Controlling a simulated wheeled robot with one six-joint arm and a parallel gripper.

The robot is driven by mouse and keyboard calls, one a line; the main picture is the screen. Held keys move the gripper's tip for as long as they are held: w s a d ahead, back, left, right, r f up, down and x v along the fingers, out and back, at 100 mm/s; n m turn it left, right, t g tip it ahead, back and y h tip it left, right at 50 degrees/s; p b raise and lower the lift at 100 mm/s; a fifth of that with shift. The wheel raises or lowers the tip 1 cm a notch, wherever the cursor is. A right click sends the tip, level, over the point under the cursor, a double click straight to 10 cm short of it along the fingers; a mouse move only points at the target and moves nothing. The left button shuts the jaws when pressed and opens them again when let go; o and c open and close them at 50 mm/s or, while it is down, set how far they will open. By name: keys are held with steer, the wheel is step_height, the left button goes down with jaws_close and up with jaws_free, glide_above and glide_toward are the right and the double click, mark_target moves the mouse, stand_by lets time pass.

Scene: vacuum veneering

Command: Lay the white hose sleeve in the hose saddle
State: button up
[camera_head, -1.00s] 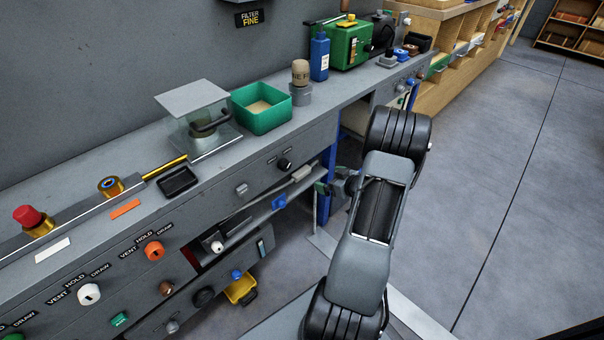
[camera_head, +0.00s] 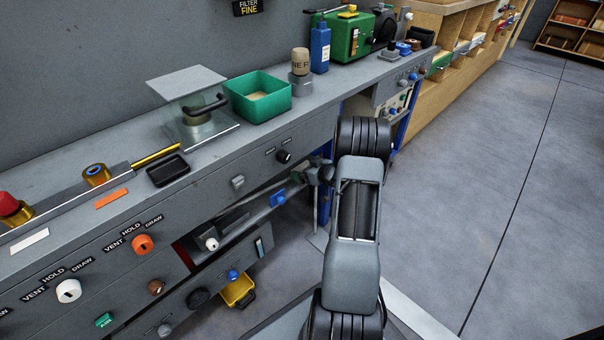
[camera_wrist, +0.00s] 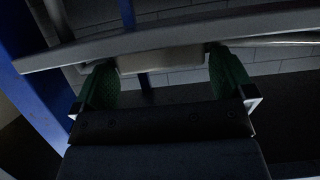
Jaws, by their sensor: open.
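My gripper (camera_wrist: 162,62) is open in the wrist view, with a green-padded finger on each side. A pale, blocky piece (camera_wrist: 160,60) shows between the fingers, partly behind a grey rail; I cannot tell whether it is the white hose sleeve. No contact with it is clear. In the head view my wrist (camera_head: 322,173) is at the bench's front, by the open recess under the top; the fingertips are hard to make out. I cannot identify the hose saddle with certainty.
A blue clip (camera_head: 277,198) sits on the rail below the bench front. The grey rail (camera_wrist: 190,32) crosses close before my fingers, and a blue post (camera_wrist: 35,80) stands at left. The floor at right is clear.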

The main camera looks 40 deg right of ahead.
steer(key=shift+w+a+f, duration=0.1)
steer(key=shift+w+f, duration=0.15)
steer(key=shift+w, duration=0.35)
steer(key=c, duration=0.6)
steer(key=shift+r, duration=0.1)
